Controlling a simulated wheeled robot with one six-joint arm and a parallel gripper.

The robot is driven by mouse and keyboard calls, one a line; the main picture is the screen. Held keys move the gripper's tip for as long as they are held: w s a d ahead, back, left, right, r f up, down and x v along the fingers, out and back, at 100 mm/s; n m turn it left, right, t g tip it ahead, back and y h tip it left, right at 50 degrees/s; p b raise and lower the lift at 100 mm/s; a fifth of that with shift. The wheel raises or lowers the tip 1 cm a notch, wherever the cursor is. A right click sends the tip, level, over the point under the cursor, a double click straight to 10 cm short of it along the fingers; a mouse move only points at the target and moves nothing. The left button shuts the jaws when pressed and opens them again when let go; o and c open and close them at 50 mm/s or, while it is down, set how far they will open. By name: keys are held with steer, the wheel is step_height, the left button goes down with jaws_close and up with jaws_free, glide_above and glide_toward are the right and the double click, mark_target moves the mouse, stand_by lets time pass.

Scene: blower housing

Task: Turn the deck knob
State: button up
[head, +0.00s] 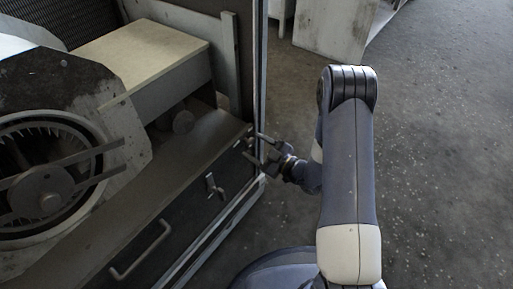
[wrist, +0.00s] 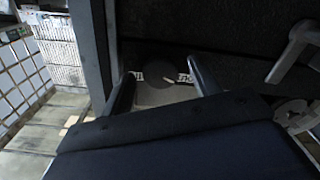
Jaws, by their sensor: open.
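A dark round knob (wrist: 158,76) with a pale pointer line sits over a light labelled plate (wrist: 165,97) on a dark panel. In the wrist view it shows between the two fingers of my gripper (wrist: 162,78). The fingers are spread apart, and I cannot tell whether either touches the knob. In the head view my gripper (head: 256,147) is open at the right end of the dark front panel (head: 190,215), close to its face. The knob is not clear in that view.
A T-shaped latch (head: 214,187) and a bar handle (head: 141,250) stick out of the front panel, left of my gripper. A frame post (head: 260,85) rises close by. A round blower (head: 45,190) is at left. Open floor (head: 440,150) lies to the right.

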steer(key=c, duration=1)
steer(key=shift+m, duration=0.4)
steer(key=m, duration=0.2)
steer(key=shift+m, duration=0.4)
steer(key=m, duration=0.3)
steer(key=shift+m, duration=0.3)
steer(key=m+p, duration=0.1)
steer(key=m, duration=0.5)
steer(key=shift+a+p, duration=0.1)
steer(key=shift+p, duration=0.25)
steer(key=shift+s+m, duration=0.1)
steer(key=shift+m, duration=0.3)
